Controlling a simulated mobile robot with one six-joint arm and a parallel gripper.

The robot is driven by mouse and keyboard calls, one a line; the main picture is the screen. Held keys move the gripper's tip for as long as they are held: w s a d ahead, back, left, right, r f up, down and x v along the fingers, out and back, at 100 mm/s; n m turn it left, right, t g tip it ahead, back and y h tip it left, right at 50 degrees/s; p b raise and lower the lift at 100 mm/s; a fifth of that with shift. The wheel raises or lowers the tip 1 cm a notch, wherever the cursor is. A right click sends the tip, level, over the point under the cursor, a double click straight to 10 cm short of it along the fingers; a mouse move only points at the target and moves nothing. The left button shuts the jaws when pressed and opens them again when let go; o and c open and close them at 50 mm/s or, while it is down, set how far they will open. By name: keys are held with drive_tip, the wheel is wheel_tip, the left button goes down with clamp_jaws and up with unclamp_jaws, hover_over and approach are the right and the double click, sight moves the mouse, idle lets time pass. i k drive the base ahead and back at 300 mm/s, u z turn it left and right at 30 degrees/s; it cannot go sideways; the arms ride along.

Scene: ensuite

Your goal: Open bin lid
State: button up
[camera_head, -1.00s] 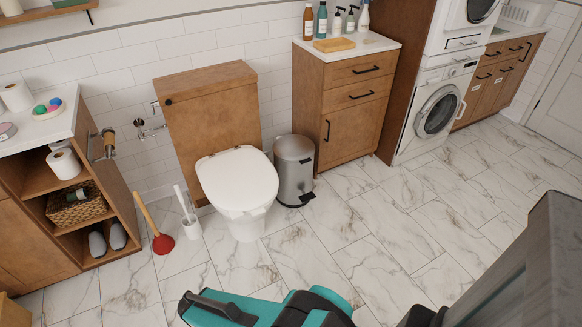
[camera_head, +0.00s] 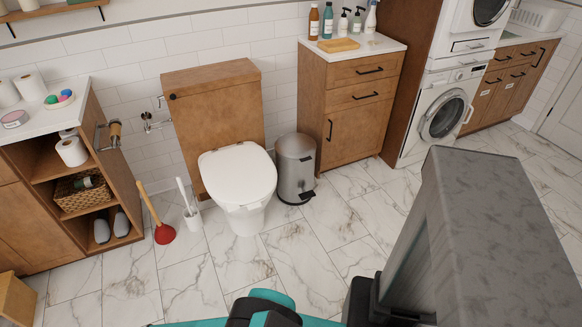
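The bin (camera_head: 295,170) is a grey metal pedal bin standing on the floor, between the toilet and the wooden cabinet. Its domed lid (camera_head: 295,146) is shut. A dark base with a pedal shows at its foot. Parts of my teal and black arm show at the bottom edge of the view, well in front of the bin. My gripper's fingertips cannot be made out, so no contact with the bin shows.
The toilet (camera_head: 238,180) stands close left of the bin, and the cabinet (camera_head: 350,105) close right. A toilet brush (camera_head: 190,212) and a red plunger (camera_head: 164,233) stand left of the toilet. The marble floor (camera_head: 310,255) in front of the bin is clear.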

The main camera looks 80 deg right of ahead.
sight(293, 147)
drive_tip(key=u, duration=0.35)
drive_tip(key=k, duration=1.55)
drive_tip(key=z, duration=1.05)
drive_tip(key=i, duration=1.05)
drive_tip(key=u, duration=0.2)
